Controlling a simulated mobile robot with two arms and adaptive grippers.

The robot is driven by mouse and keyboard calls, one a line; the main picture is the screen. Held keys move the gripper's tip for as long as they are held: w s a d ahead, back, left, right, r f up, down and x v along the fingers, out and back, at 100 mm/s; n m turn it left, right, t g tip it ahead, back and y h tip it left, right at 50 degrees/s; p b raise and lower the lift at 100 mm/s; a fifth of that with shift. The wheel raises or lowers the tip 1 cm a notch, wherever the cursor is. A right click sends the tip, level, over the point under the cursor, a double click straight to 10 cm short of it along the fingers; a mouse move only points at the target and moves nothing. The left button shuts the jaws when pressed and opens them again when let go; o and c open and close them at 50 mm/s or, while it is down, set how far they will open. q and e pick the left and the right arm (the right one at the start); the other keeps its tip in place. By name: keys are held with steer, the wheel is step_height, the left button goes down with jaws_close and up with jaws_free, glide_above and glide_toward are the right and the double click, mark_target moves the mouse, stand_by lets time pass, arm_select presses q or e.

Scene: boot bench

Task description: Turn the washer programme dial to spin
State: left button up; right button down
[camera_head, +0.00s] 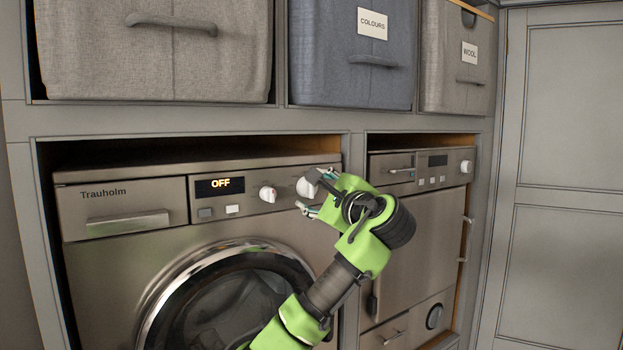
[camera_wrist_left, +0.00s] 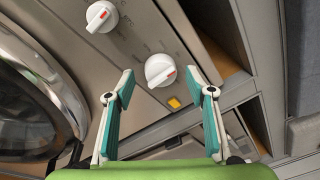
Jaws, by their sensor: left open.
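The washer (camera_head: 120,215) has a lit display (camera_head: 220,185) reading "OFF". Two white dials with red marks sit on its panel: a left dial (camera_head: 267,194) and a right dial (camera_head: 307,186). The wrist view shows the left dial (camera_wrist_left: 101,16) and the right dial (camera_wrist_left: 160,70). I cannot read which is the programme dial. My left gripper (camera_head: 316,190) is open and empty at the right dial. In the wrist view the fingers (camera_wrist_left: 159,74) appear on either side of this dial; contact is not clear. My right gripper is not in view.
A second appliance (camera_head: 420,220) with its own knob (camera_head: 466,167) stands to the right. Fabric bins, including a "COLOURS" bin (camera_head: 340,80) and a "WOOL" bin (camera_head: 450,85), sit on the shelf above. A small orange button (camera_wrist_left: 174,102) is near the right dial.

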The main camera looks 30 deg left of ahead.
arm_select(q)
steer(key=shift+x, duration=0.85)
steer(key=c, duration=1.1)
steer(key=shift+f, duration=0.1)
